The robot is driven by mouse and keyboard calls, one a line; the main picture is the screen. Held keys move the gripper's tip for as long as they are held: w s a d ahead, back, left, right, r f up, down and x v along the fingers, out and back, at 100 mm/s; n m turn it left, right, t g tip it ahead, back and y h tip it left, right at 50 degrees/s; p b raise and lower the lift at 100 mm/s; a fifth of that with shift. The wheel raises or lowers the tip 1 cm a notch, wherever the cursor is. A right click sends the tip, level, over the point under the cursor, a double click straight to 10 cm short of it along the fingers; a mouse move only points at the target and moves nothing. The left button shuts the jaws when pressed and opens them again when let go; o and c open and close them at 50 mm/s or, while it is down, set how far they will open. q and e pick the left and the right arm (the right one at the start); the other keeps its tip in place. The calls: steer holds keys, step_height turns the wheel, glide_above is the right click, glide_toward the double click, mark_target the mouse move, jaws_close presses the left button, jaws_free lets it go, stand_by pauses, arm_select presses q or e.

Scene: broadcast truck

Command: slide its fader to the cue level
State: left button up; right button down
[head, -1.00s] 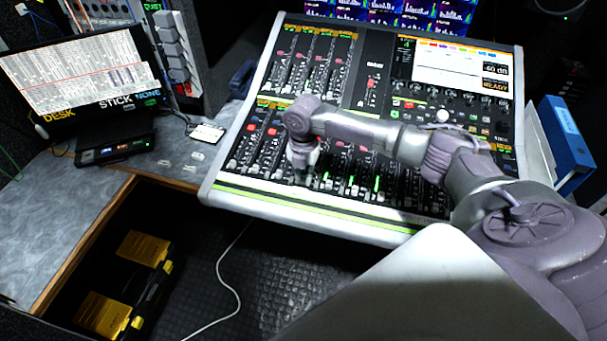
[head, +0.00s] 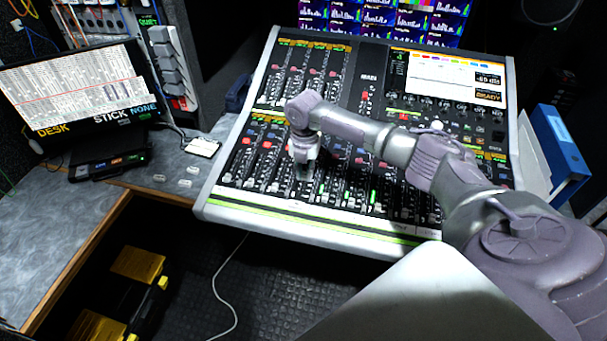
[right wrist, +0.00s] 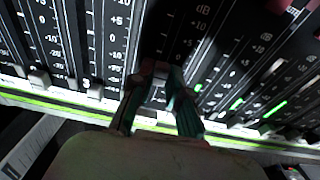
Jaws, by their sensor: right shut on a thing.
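The mixing console (head: 300,222) stands on the desk in the head view, with rows of faders along its lower half. My right gripper (head: 304,174) is over the lower fader bank, left of the console's middle, pointing down. In the right wrist view my right gripper (right wrist: 157,98) is shut on a fader cap (right wrist: 158,82) near the bottom end of its slot. The fingers hide part of the cap and the lowest scale marks. Other fader caps (right wrist: 94,88) sit low in the slots to the left. The console screen (head: 457,75) reads a dB value and "READY".
A laptop-like screen (head: 75,85) stands on the desk at left, with a dark box (head: 108,163) before it. A blue binder (head: 560,142) stands right of the console. Yellow-and-black cases (head: 138,263) lie below the desk.

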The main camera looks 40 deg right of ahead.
mark_target(304, 175)
steer(key=c, duration=1.4)
jaws_free()
steer(key=shift+r, duration=0.15)
step_height(304, 175, up, 12)
